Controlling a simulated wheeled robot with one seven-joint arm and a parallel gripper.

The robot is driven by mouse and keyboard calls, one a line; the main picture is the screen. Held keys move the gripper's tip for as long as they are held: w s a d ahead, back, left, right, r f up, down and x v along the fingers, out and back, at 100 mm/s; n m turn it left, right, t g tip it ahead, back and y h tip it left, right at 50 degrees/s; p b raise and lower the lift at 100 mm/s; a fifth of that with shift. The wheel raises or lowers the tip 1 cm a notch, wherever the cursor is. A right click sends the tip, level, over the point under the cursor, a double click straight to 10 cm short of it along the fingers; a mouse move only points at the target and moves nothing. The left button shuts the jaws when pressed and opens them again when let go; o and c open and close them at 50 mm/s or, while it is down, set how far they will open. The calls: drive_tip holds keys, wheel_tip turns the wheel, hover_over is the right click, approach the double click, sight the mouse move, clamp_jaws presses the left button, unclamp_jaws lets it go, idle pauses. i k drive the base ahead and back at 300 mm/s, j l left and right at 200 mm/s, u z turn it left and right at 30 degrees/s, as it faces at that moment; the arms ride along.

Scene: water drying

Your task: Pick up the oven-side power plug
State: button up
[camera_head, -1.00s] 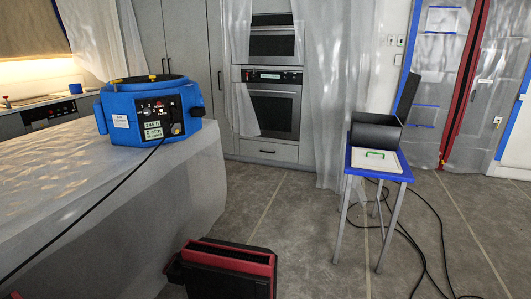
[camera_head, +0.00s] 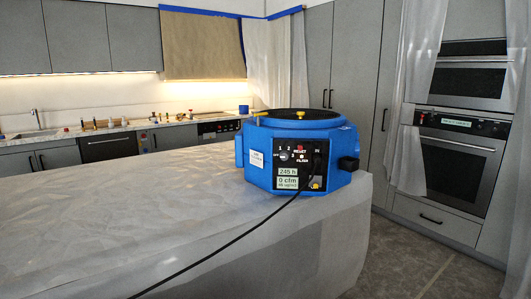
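No loose power plug can be made out in the head view. A blue air machine (camera_head: 345,141) with a round black top stands on the covered counter. A black cord (camera_head: 232,242) runs from the front panel (camera_head: 301,165) of the machine down to the lower left, across the sheeting and out of the picture's bottom. The cord's far end is hidden. A double oven (camera_head: 457,160) is built into the grey cabinets at the right; no plug shows beside it. My gripper is not in view.
The island counter (camera_head: 120,220), draped in translucent sheeting, fills the lower left and middle. Grey floor (camera_head: 425,272) shows between it and the oven cabinets. Plastic curtains (camera_head: 422,50) hang near the oven. A back counter with a sink (camera_head: 35,133) runs along the wall.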

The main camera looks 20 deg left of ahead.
sight(315, 157)
drive_tip(key=i+l+u, duration=0.65)
drive_tip(key=l, duration=0.25)
drive_tip(key=i+l+u, duration=0.2)
drive_tip(key=l, duration=0.15)
drive_tip(key=k, duration=0.1)
